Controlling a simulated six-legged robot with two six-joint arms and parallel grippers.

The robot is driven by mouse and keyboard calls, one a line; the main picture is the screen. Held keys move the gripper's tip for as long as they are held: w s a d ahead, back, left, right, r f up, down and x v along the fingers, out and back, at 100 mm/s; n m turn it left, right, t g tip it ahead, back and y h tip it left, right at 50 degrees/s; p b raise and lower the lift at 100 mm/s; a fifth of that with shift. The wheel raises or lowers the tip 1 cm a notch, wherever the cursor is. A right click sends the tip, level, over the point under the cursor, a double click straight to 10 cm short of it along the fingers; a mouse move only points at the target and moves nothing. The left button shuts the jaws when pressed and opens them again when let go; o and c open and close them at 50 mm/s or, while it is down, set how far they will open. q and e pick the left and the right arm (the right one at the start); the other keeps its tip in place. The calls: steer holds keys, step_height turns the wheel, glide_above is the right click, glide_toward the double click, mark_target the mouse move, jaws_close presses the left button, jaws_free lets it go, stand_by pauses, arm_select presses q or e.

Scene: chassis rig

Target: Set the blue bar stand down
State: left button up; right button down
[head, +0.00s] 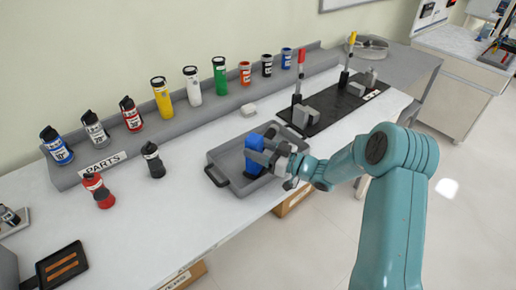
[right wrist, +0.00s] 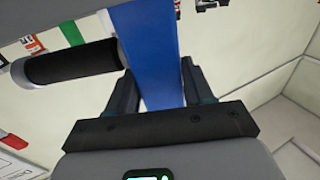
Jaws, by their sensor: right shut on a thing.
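The blue bar stand (head: 254,150) is in my right gripper (head: 272,155), over the grey tray (head: 217,172) in the head view. In the right wrist view the blue stand (right wrist: 147,50) runs up between the two fingers of my right gripper (right wrist: 155,85), which are shut on it. I cannot tell from these views whether the stand touches the tray floor. The gripper hides part of the stand and of the tray. My left gripper is in neither view.
Coloured cans line the grey parts rack (head: 205,105). A black mat (head: 333,112) with grey blocks lies to the right.

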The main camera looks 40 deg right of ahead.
steer(key=shift+f+b, duration=0.4)
steer(key=shift+c, duration=1.8)
jaws_free()
steer(key=shift+f, duration=0.1)
steer(key=b+v, duration=0.2)
steer(key=v, duration=1.4)
steer(key=shift+b, duration=0.4)
steer(key=shift+s, duration=0.2)
